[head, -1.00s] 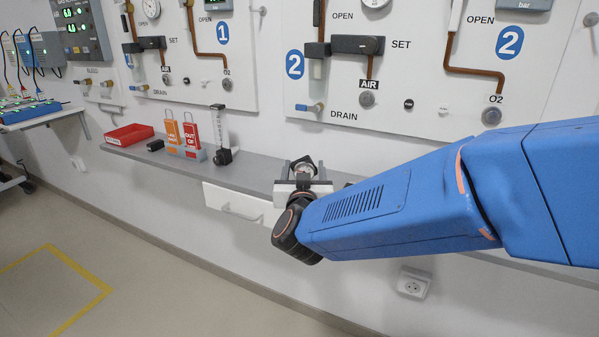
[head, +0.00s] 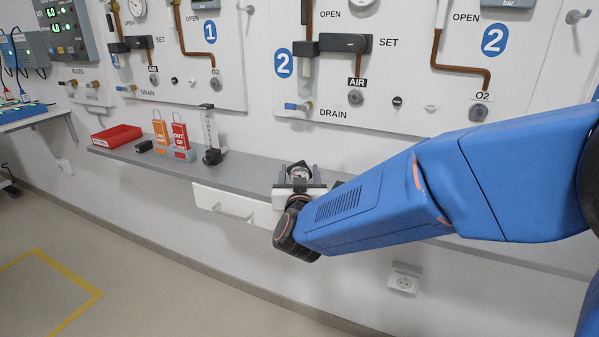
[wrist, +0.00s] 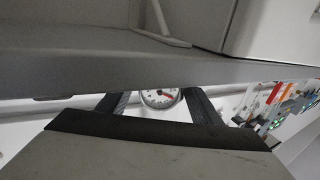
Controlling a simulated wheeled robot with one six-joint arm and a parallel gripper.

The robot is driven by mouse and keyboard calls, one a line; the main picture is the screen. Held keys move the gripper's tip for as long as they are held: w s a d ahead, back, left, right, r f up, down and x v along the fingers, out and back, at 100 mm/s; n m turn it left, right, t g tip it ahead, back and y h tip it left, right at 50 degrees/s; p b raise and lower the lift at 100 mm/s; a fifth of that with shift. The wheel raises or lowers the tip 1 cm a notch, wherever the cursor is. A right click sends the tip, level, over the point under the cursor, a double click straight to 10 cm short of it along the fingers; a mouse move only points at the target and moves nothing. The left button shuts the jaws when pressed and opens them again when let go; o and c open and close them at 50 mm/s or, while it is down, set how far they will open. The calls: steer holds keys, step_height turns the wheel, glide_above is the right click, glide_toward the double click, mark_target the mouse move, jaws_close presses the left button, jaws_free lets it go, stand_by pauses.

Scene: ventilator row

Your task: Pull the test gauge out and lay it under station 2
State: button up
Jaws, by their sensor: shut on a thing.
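My gripper (head: 300,174) is shut on the test gauge (head: 299,171), a small round gauge with a white dial. In the wrist view, the gauge (wrist: 160,97) sits between my two dark fingers (wrist: 157,104), its red needle visible. In the head view, the gripper and gauge are at the grey shelf (head: 245,171), below the left part of the station 2 panel (head: 420,75). I cannot tell whether the gauge touches the shelf. My arm hides part of the shelf to the right.
A white drawer (head: 225,203) hangs under the shelf. A wall socket (head: 404,279) is below.

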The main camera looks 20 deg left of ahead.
steer(key=o, duration=1.6)
steer(key=v, duration=1.7)
steer(key=shift+s+r, duration=0.1)
steer(key=shift+s, duration=0.1)
